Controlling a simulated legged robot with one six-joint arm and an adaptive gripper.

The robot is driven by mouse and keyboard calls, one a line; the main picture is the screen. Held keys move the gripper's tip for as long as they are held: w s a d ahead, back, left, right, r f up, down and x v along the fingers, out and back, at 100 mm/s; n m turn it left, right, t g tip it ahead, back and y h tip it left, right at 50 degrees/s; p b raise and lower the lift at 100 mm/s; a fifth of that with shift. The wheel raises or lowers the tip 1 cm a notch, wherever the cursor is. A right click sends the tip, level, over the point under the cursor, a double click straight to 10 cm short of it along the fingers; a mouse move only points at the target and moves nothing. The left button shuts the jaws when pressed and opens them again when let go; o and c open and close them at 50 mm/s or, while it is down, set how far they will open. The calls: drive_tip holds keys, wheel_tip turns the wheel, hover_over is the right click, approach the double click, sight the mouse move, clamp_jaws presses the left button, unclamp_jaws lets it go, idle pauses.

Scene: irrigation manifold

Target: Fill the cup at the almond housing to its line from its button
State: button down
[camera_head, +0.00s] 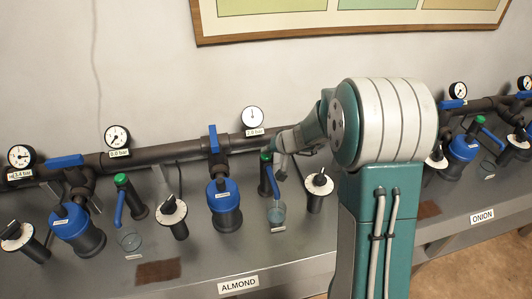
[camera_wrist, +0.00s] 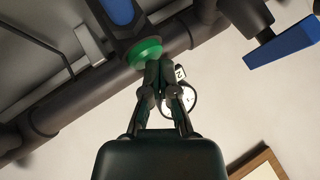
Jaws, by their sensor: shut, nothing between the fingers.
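The almond housing (camera_head: 224,205) is a dark cylinder with a blue cap, behind the ALMOND label (camera_head: 238,285). Right of it stands a dark tap post with a green button (camera_head: 265,156) on top and a blue spout (camera_head: 273,182). A small clear cup (camera_head: 277,214) stands below the spout and looks bluish; its line and water level are too small to read. My gripper (camera_head: 280,170) is shut and empty, close beside the button and spout top. In the wrist view, the fingertips (camera_wrist: 164,68) are just by the green button (camera_wrist: 145,52); contact cannot be told.
A blue valve handle (camera_head: 213,139) stands across the pipe above the almond housing. A gauge (camera_head: 252,118) is right of it. Dial knobs (camera_head: 173,213) and (camera_head: 319,184) flank the station. Another button tap (camera_head: 122,181) and cup (camera_head: 130,240) stand left; the onion station (camera_head: 464,147) is right.

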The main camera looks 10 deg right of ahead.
idle(0.3)
drive_tip(key=shift+r, duration=0.95)
drive_tip(key=shift+r, duration=2.5)
